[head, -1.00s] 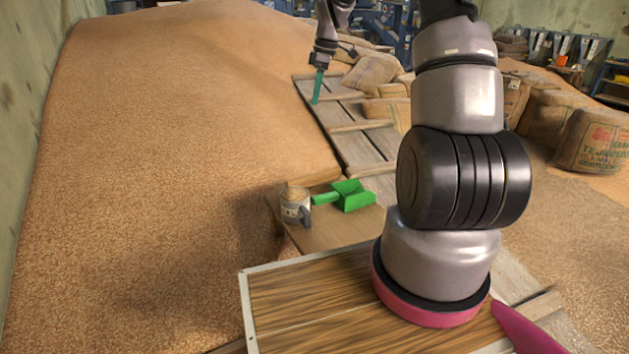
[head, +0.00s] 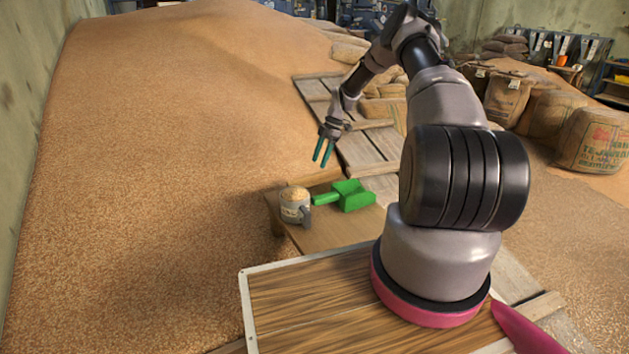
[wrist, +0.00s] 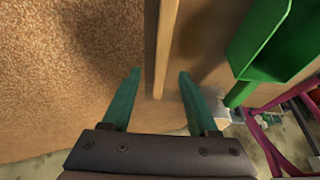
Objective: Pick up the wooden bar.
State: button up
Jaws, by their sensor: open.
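The wooden bar (head: 312,178) is a slim, light-brown strip at the far edge of a small wooden table (head: 335,236), behind the mug and green scoop. In the wrist view the bar (wrist: 162,45) runs up and down the picture, its near end just beyond the gap between my fingertips. My gripper (head: 323,152) has two teal fingers, spread apart and empty, pointing down above the bar. The open fingers also show in the wrist view (wrist: 160,72). I cannot tell the exact height of the fingertips over the bar.
A mug (head: 295,206) filled with grain stands on the table's left side. A green scoop (head: 347,195) lies close on the right of the bar. A big grain heap (head: 170,150) fills the left. Wooden planks (head: 368,148) and sacks (head: 590,140) lie behind and right.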

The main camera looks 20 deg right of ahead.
aim_at(315, 174)
jog(key=x, duration=0.7)
jog(key=shift+f, duration=0.2)
grip_shut()
